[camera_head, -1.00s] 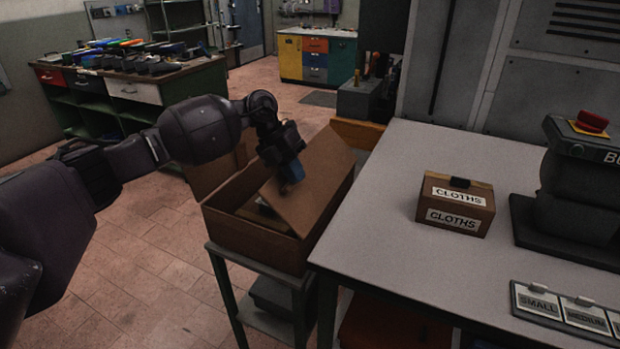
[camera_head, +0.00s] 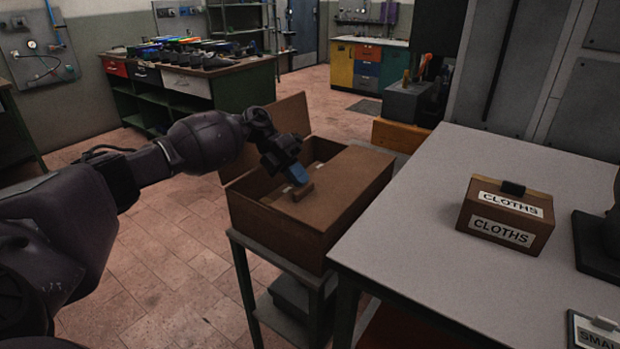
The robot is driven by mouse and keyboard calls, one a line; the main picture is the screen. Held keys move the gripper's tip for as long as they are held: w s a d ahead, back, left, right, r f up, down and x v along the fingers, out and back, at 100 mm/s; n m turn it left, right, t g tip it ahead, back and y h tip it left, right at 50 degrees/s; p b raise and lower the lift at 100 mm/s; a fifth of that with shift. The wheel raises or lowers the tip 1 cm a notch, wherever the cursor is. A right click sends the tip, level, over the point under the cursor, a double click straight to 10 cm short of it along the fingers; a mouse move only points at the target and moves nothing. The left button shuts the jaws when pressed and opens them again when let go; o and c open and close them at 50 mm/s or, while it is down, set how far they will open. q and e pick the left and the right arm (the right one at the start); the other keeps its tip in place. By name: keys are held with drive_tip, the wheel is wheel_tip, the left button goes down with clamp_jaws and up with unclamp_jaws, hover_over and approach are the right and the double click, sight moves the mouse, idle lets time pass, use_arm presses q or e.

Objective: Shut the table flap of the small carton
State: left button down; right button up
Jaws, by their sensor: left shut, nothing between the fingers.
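The small carton (camera_head: 275,232) is an open brown box on a grey stand beside the table's left edge. Its table-side flap (camera_head: 345,185) lies down, about level, over the right half of the opening. A small brown piece (camera_head: 302,192) sits at this flap's inner edge. The opposite flap (camera_head: 272,135) stands up at the far left, partly behind my arm. My left gripper (camera_head: 298,174) is shut and empty, its blue tips just above the flap's inner edge; I cannot tell if they touch it. The inside of the carton is mostly hidden. My right gripper is not in view.
The grey table (camera_head: 430,220) fills the right, with a brown CLOTHS box (camera_head: 505,216) on it. The stand (camera_head: 262,305) has a lower shelf with a dark object. A workbench (camera_head: 190,85) and coloured cabinets (camera_head: 370,62) stand far back. The floor at left is clear.

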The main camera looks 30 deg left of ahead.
use_arm(q)
drive_tip(key=shift+a+f, duration=0.15)
drive_tip(key=shift+f, duration=0.2)
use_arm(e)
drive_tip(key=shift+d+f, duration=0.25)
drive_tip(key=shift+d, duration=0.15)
use_arm(q)
drive_tip(key=shift+s+f, duration=0.1)
drive_tip(key=shift+f, duration=0.05)
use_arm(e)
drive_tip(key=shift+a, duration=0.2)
use_arm(q)
wheel_tip(320, 180, up, 21)
drive_tip(key=shift+p, duration=0.45)
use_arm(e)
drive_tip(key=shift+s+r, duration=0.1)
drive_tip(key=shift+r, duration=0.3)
use_arm(q)
drive_tip(key=shift+f, duration=0.1)
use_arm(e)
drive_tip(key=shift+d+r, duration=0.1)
